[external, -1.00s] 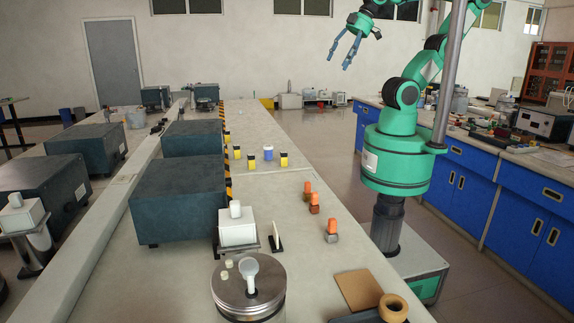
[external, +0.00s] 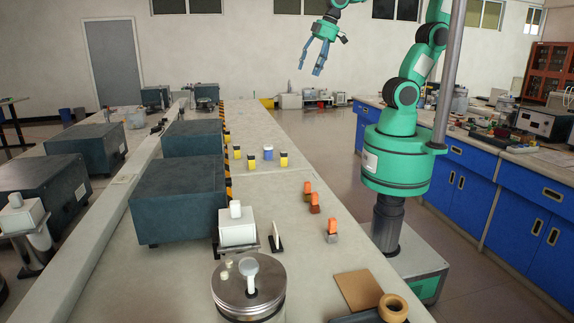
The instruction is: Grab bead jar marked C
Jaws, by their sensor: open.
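My gripper (external: 310,69) is raised high above the far part of the long bench, open and empty, with its blue fingers pointing down. Several small yellow-and-black pieces stand on the bench, among them one at the left (external: 237,153), one in the middle (external: 251,161) and one at the right (external: 284,160). A blue and white jar (external: 268,153) stands among them. No letter is legible, so I cannot tell which thing is the bead jar marked C.
Dark boxes (external: 178,202) line the bench's left side. A white device (external: 237,228) and a metal canister (external: 248,296) stand nearer the camera. A tan board (external: 358,290) and a ring-shaped piece (external: 392,306) lie at front right. The bench (external: 285,262) has clear surface in its middle.

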